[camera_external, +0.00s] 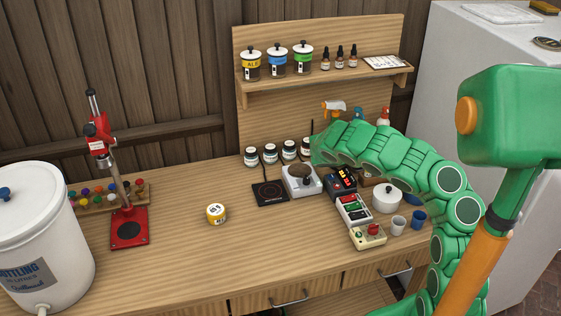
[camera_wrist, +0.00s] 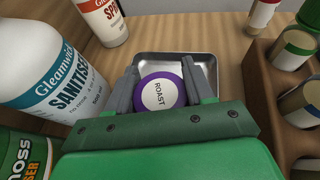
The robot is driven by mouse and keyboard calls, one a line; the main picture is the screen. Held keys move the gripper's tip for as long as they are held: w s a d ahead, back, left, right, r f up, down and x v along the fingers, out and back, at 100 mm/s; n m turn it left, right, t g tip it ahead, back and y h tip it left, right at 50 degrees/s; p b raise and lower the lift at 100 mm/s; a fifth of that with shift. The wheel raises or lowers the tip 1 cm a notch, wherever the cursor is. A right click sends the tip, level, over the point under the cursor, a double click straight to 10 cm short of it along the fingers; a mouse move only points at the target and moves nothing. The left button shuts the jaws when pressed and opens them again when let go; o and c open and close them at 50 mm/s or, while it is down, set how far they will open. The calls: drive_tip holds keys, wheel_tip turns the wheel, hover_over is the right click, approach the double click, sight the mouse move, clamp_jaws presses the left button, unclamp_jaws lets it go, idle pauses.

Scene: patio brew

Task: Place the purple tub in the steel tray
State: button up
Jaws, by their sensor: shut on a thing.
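The purple tub (camera_wrist: 145,78), with a white lid label reading ROAST, is between the two grey fingers of my gripper (camera_wrist: 160,66) in the wrist view. My gripper is shut on it. The steel tray (camera_wrist: 205,62) is a shallow silver tray directly beyond and around the tub in that view. The tub overlaps the tray's near part; I cannot tell whether it touches the tray floor. In the external view the tub, the tray and my fingers are not visible, with my green arm covering that part of the bench.
A large sanitiser bottle (camera_wrist: 62,78) stands close on the left, with a spray bottle (camera_wrist: 102,20) behind it. A brown rack (camera_wrist: 262,82) holding several vials is close on the right. A yellow tub (camera_external: 217,214) sits on the open bench left of the scales (camera_external: 301,181).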

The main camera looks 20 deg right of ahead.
drive_tip(key=shift+f, duration=0.1)
drive_tip(key=o, duration=1)
drive_tip(key=shift+o, duration=0.2)
drive_tip(key=v, duration=0.5)
drive_tip(key=shift+a+r, duration=0.1)
drive_tip(key=shift+r, duration=0.15)
wheel_tip(320, 180, up, 7)
